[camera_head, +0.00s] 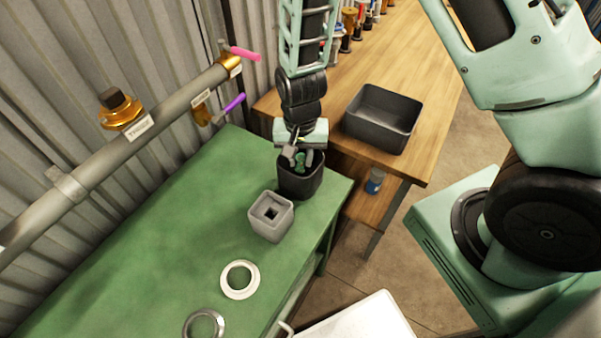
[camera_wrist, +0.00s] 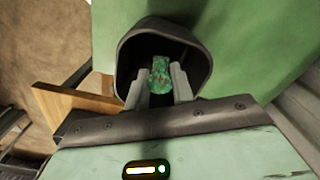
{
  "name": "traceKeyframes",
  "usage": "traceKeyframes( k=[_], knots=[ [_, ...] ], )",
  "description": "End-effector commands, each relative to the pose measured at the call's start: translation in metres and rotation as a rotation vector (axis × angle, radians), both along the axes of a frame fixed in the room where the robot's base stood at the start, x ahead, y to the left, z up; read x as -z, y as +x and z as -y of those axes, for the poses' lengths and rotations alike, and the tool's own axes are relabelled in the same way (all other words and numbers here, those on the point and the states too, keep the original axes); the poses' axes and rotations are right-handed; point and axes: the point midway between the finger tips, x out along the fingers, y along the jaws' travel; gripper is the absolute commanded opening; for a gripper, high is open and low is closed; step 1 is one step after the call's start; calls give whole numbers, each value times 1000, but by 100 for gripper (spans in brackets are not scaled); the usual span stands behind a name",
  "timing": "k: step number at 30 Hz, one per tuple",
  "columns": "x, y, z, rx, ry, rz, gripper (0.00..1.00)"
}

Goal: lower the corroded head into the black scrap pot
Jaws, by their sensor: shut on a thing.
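The corroded head (camera_wrist: 161,77) is a mottled green piece between my gripper's fingers in the wrist view. My gripper (camera_wrist: 160,88) is shut on it. The black scrap pot (camera_wrist: 195,57) surrounds the head and fingertips in the wrist view, with its rim beyond them. In the head view the pot (camera_head: 301,184) stands on the green bench, and my gripper (camera_head: 301,163) points down at its mouth with the green head (camera_head: 299,160) between the fingers. The pot's floor and the head's lower end are hidden, so I cannot tell whether they touch.
A grey square block with a hole (camera_head: 271,216) stands beside the pot on the green bench (camera_head: 150,240). A white ring (camera_head: 240,279) and a metal ring (camera_head: 204,325) lie nearer. A dark bin (camera_head: 382,118) sits on the wooden bench. A pipe with valves (camera_head: 150,130) runs along the wall.

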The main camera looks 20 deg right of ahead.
Motion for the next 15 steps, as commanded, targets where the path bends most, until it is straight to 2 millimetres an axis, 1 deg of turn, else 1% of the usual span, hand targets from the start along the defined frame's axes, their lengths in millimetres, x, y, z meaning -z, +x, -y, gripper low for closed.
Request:
traceKeyframes(
  k=[15],
  knots=[
    [8, 0, 0, 0, 0, 0, 0]
  ],
)
